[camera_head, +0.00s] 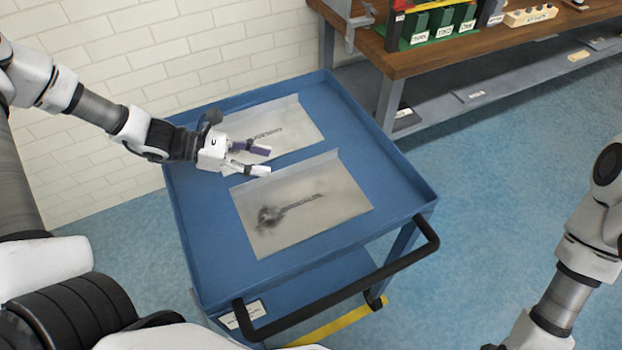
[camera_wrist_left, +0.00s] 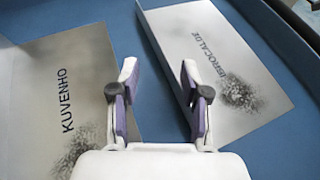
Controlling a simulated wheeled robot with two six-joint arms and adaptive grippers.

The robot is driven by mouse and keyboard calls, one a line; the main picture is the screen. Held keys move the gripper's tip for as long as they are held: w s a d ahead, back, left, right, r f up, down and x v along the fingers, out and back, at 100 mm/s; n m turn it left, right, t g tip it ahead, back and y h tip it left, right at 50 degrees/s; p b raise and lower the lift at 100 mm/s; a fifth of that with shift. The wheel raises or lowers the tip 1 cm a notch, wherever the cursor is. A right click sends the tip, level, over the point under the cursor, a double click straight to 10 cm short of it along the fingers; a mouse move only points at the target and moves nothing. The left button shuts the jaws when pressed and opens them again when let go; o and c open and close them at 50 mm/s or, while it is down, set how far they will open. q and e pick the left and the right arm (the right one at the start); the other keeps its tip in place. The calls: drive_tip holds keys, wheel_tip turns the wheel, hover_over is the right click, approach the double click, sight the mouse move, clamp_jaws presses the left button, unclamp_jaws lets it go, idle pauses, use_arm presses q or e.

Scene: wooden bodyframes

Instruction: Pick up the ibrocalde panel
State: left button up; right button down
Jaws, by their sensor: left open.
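The ibrocalde panel (camera_head: 338,203) is a thin grey metal sheet with a dark smudge, lying on the blue cart's near half. In the left wrist view it is on the right (camera_wrist_left: 224,58), its printed name readable, with a bent strip along its left edge. My left gripper (camera_head: 264,161) is open and empty above the cart. One finger is over the gap between the panels; the other is at the ibrocalde panel's far edge. In the wrist view my left gripper (camera_wrist_left: 160,78) has its right finger overlapping the bent edge. Contact cannot be told. My right gripper is out of view.
A similar kuvenho panel (camera_head: 300,118) lies on the far half of the blue cart (camera_head: 395,190); it shows at left in the wrist view (camera_wrist_left: 50,90). The cart has raised rims and a black handle (camera_head: 345,278). A wooden workbench (camera_head: 430,60) stands behind right.

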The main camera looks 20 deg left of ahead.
sight(293, 173)
use_arm(q)
drive_tip(key=shift+b+x, duration=0.6)
drive_tip(key=shift+x, duration=0.35)
drive_tip(key=shift+d+f, duration=0.1)
drive_tip(key=shift+d, duration=0.25)
drive_tip(key=x, duration=0.2)
drive_tip(key=b+x, duration=0.1)
drive_tip(key=x, duration=0.2)
drive_tip(key=shift+w+r, duration=0.2)
drive_tip(key=shift+w, duration=0.15)
drive_tip(key=shift+a, duration=0.1)
drive_tip(key=shift+c, duration=0.3)
clamp_jaws()
